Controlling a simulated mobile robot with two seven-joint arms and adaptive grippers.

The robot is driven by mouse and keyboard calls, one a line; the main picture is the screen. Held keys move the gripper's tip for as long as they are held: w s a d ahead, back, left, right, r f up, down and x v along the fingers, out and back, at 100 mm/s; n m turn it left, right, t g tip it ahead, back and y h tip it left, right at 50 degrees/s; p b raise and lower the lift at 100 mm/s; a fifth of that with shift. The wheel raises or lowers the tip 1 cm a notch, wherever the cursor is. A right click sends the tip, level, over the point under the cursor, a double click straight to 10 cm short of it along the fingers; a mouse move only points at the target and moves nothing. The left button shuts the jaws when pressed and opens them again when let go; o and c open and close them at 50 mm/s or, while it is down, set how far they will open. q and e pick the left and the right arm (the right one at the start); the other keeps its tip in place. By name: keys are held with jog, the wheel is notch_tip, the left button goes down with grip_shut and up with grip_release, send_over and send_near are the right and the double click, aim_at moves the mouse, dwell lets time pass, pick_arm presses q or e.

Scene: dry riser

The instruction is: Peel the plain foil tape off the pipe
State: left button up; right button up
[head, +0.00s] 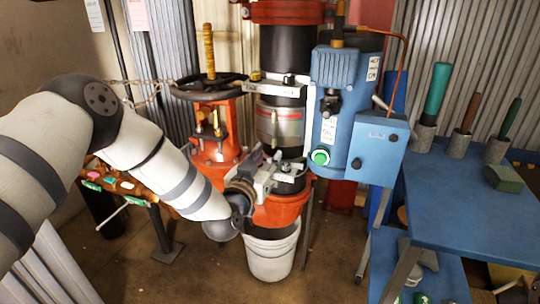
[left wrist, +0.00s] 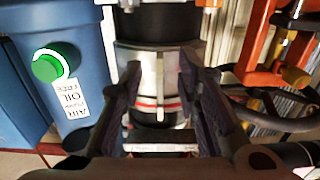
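A silver foil band (head: 280,122) wraps the black vertical pipe (head: 287,50) in the middle of the head view. Thin red lines run around part of it, and the rest looks plain. In the left wrist view, which looks upside down, the foil band (left wrist: 142,75) shows a raised upright strip (left wrist: 160,85) near its middle. My left gripper (head: 272,165) is in front of the pipe, just below the band. In the left wrist view its fingers (left wrist: 160,75) are spread apart on either side of the pipe, with nothing visibly held. Contact cannot be told. My right gripper is out of view.
A blue unit (head: 345,90) with a green button stands close right of the pipe. A red valve (head: 215,125) with a dark handwheel stands left. A white bucket (head: 272,255) is below. A blue table (head: 480,210) with tools is at right.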

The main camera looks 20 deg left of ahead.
pick_arm(q)
jog(key=w, duration=0.2)
jog(key=shift+w+f, duration=0.2)
jog(key=shift+w, duration=0.15)
jog(key=shift+w+r, duration=0.2)
jog(key=shift+w, duration=0.2)
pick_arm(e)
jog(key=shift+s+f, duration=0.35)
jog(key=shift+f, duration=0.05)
pick_arm(q)
grip_shut()
jog(key=c, duration=0.7)
grip_release()
grip_shut()
jog(key=s+p, duration=0.3)
jog(key=s, duration=0.6)
jog(key=shift+p, duration=0.3)
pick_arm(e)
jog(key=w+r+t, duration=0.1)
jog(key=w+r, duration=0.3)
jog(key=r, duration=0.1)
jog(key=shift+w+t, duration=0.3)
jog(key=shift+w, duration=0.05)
